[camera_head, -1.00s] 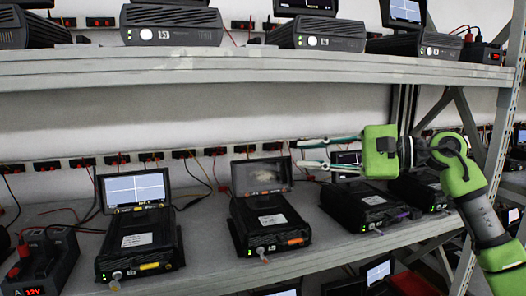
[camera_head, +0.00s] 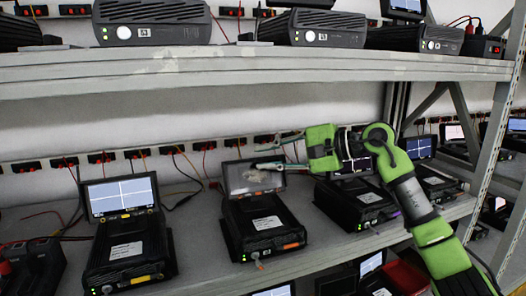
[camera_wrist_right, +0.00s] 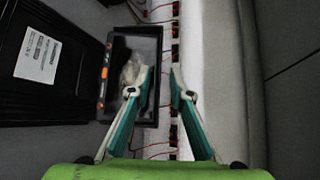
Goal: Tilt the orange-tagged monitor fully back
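The orange-tagged monitor is a black box (camera_head: 262,222) with a white label and an orange tag (camera_head: 293,245) at its front. Its dark screen (camera_head: 240,181) stands roughly upright at the back of the box. My right gripper (camera_head: 264,157) is at the screen's upper right, its fingers spread and holding nothing. In the right wrist view the screen (camera_wrist_right: 118,80) lies under the left finger, and the other finger is past the screen's top edge, so the open fingers (camera_wrist_right: 156,85) straddle that edge. I cannot tell whether either finger touches it. My left gripper is out of view.
A yellow-tagged monitor with a lit screen (camera_head: 121,195) stands to the left. A purple-tagged unit (camera_head: 356,200) stands to the right, under my right arm. The upper shelf (camera_head: 250,63) runs above. Red sockets and cables line the back wall.

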